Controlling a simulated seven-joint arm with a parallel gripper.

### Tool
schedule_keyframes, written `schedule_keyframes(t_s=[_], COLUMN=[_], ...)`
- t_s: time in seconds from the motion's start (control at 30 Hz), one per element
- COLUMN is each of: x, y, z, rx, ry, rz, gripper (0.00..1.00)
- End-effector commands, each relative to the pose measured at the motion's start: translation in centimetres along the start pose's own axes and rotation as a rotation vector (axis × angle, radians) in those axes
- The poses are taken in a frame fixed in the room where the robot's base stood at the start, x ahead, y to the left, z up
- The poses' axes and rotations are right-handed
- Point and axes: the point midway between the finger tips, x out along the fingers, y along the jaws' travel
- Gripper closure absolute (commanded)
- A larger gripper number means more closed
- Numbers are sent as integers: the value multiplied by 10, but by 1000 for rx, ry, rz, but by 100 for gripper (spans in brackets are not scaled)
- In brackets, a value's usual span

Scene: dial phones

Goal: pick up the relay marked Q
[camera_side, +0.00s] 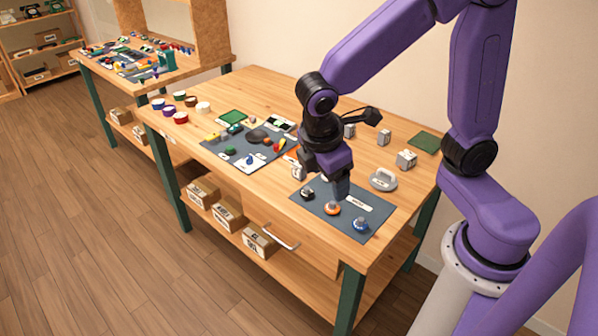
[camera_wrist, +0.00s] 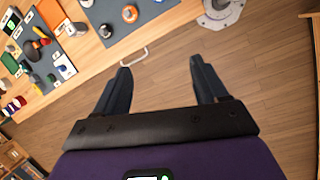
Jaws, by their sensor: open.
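Several small grey blocks stand on the workbench in the side view: one at the back (camera_side: 349,130), one to its right (camera_side: 383,137), a larger one (camera_side: 406,159) near the right end, and one (camera_side: 298,172) left of my gripper. They may be the relays, but I cannot read a Q on any of them. My gripper (camera_side: 338,188) is above the front blue-grey mat (camera_side: 340,222) in the side view. In the wrist view my gripper (camera_wrist: 158,85) has its two fingers wide apart, with only floor between them.
The front mat holds an orange-ringed round part (camera_side: 332,208), a blue-and-white one (camera_side: 361,224) and a dark one (camera_side: 307,193). A crowded second mat (camera_side: 240,147) is at left. A drawer handle (camera_wrist: 133,57) shows in the wrist view.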

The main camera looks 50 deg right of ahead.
Motion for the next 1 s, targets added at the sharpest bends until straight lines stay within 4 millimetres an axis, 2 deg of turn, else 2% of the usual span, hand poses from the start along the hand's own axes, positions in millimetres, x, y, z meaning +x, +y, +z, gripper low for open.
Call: schedule_keyframes(t_s=[0.1,0.3,0.6,0.8,1.0], x=[12,37,94,138,168], y=[36,93,165,198,212], z=[-27,-62,-95,-102,-100], rx=[-44,-116,-220,-284,-324], ry=[-106,-281,-552,-727,-840], rz=[35,81,106,98,83], gripper=[28,28,28,28,28])
